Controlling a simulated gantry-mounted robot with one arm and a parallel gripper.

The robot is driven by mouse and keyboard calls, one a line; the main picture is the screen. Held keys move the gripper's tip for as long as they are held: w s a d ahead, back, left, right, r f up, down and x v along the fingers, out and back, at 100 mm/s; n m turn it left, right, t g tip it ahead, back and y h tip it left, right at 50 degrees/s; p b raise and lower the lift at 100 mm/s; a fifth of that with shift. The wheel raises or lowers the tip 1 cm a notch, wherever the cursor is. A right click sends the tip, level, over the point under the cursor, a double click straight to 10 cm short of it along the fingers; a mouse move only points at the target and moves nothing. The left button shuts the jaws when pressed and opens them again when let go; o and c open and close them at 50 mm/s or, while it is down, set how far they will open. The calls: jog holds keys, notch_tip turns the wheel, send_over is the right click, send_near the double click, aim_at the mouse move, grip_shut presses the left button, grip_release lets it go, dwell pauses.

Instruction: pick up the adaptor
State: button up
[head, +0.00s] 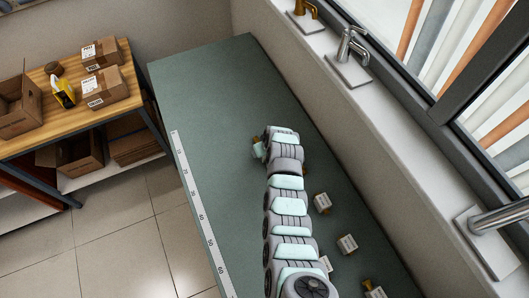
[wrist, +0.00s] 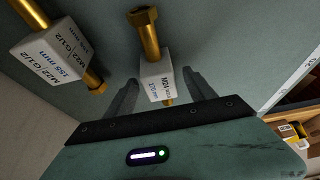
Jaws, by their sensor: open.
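In the wrist view, a brass adaptor (wrist: 155,75) with a white label block reading M24 and 170 mm lies between the two dark fingers of my gripper (wrist: 160,82). The fingers are open, with a gap visible on each side of the block. A second brass adaptor (wrist: 55,55), labelled M22 G1/2 and 155 mm, lies to the left, outside the fingers. In the head view my arm hides most of the gripper area; a small brass piece (head: 255,140) shows beside the arm's far end.
On the green bench (head: 215,95), more labelled adaptors lie right of my arm, including one in the middle (head: 322,202) and one nearer (head: 347,244). The window wall with taps (head: 350,50) bounds the right. The bench's far end is clear. A wooden table with boxes (head: 105,90) stands left.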

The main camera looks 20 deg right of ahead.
grip_shut()
dwell(0.8)
